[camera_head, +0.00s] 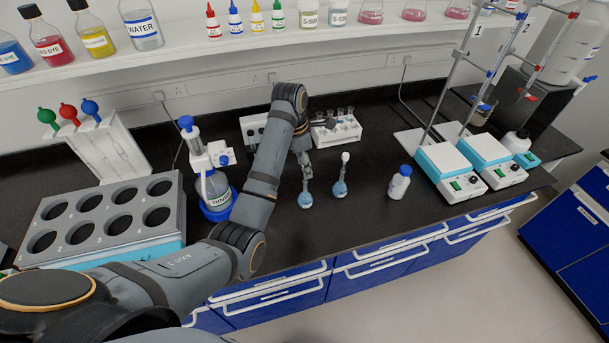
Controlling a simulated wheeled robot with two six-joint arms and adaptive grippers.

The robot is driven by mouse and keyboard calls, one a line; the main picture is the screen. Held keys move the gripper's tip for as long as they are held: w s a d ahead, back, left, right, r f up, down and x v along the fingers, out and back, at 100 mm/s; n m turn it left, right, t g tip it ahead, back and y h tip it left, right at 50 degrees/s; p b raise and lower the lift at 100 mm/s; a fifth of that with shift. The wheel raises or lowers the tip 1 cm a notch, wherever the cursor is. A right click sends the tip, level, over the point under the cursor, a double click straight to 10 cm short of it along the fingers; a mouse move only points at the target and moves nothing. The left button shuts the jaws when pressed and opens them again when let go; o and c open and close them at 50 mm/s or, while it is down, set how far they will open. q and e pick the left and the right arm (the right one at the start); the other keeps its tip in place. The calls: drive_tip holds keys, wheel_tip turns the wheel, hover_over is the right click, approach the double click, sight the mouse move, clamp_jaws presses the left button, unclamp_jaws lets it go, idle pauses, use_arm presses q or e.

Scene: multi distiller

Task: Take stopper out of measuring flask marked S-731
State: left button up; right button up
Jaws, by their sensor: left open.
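Two measuring flasks with blue liquid stand upright on the black bench: a left flask (305,199) and a right flask (340,188). Their markings are too small to read, so I cannot tell which is S-731. A white stopper (345,157) sits on the right flask's neck. My left gripper (303,157) is open just above the top of the left flask's neck. The gripper hides that top, so I cannot tell whether a stopper is in it or whether they touch. My right gripper is not in view.
A white bottle with a blue cap (399,183) stands right of the flasks. Two hotplates (450,171) with stands are farther right. A white rack (338,131) with small glassware is behind the flasks. A dispenser bottle (214,186) and a rack with holes (108,218) stand left.

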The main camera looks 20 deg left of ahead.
use_arm(q)
drive_tip(key=shift+w+d+f, duration=0.1)
drive_tip(key=shift+w+f, duration=0.2)
drive_tip(key=shift+f, duration=0.35)
drive_tip(key=shift+w+f, duration=0.15)
drive_tip(key=shift+w, duration=0.15)
drive_tip(key=shift+c, duration=1)
drive_tip(key=shift+s, duration=0.2)
drive_tip(key=shift+c, duration=1.2)
drive_tip(key=shift+s+r, duration=0.1)
drive_tip(key=shift+r, duration=0.1)
drive_tip(key=shift+c, duration=1.2)
drive_tip(key=shift+f, duration=0.1)
drive_tip(key=shift+c, duration=0.6)
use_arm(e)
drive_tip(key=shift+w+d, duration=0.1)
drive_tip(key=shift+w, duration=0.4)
